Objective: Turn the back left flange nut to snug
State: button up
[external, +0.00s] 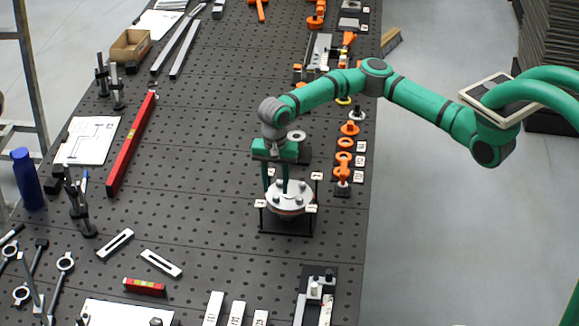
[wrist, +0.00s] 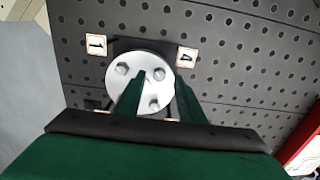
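The round white flange (external: 290,196) sits in a dark stand on the bench, with nuts on its top face. In the wrist view the flange (wrist: 122,90) shows nuts at upper left (wrist: 123,70), upper right (wrist: 159,74) and lower right (wrist: 154,103); the left finger hides part of the face. My gripper (external: 276,188) points down over the flange's left side. I cannot tell whether a finger touches a nut. Which nut is the back left one is unclear.
Numbered tags (wrist: 96,45) stand at the corners of the stand (external: 286,234). Orange parts (external: 349,128) line the bench's right edge. A red level (external: 132,145) lies to the left. The perforated bench top is clear left of the flange.

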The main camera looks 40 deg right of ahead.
aim_at(276, 197)
jog(key=shift+f, duration=1.8)
grip_shut()
